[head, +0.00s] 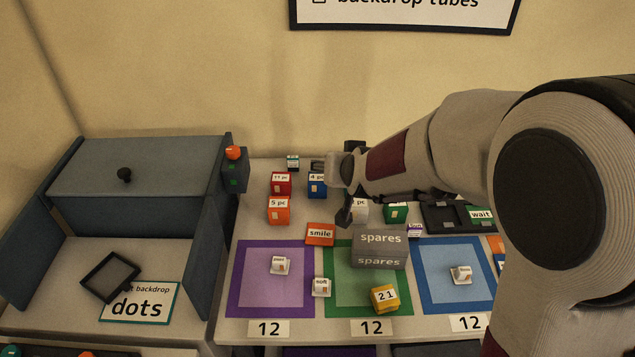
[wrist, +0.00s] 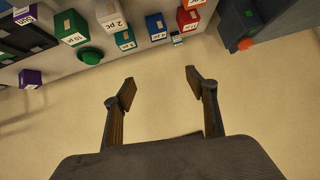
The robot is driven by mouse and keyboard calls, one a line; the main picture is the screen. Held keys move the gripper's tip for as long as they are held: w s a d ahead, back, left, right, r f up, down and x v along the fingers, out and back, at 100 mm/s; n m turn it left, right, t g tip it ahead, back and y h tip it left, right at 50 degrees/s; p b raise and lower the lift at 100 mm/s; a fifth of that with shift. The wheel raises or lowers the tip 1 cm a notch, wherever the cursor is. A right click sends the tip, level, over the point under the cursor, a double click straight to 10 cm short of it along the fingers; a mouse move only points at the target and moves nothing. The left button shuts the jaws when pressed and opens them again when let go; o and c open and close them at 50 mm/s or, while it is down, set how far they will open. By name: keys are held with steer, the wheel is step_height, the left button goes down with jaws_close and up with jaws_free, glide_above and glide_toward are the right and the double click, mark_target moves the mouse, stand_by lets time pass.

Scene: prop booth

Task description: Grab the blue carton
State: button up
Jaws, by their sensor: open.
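The blue carton (head: 317,187), with a white label on top, stands upright at the back of the table in the head view, just right of a red carton (head: 281,184). In the wrist view the blue carton (wrist: 156,27) is near the top edge, beyond my fingertips and apart from them. My gripper (head: 347,182) is close to the carton's right side in the head view and hides some of the table there. In the wrist view my gripper (wrist: 160,84) is open, its two fingers spread, with nothing between them.
A teal-blue carton (wrist: 125,40) stands beside the blue one in the wrist view. An orange carton (head: 278,210), a white carton (head: 360,210) and a green carton (head: 396,213) stand nearby. A grey spares box (head: 380,239) is nearer the front. A grey cabinet (head: 135,170) stands left.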

steer(key=w+a+f+t, duration=0.1)
steer(key=w+a+f, duration=0.2)
steer(key=w+f, duration=0.4)
steer(key=t+h, duration=0.2)
glide_toward(317, 184)
steer(key=x, duration=0.4)
steer(key=shift+w+d+r, duration=0.1)
steer(key=shift+w+r, duration=0.15)
steer(key=shift+r, duration=0.05)
steer(key=shift+w+f, duration=0.1)
steer(key=shift+f, duration=0.7)
steer(key=shift+x, duration=1.35)
steer(key=shift+w, duration=0.1)
steer(key=shift+r+x, duration=0.1)
steer(key=shift+x, duration=1.15)
steer(key=shift+r+x, duration=0.15)
steer(key=shift+x, duration=1.05)
steer(key=shift+w, duration=0.1)
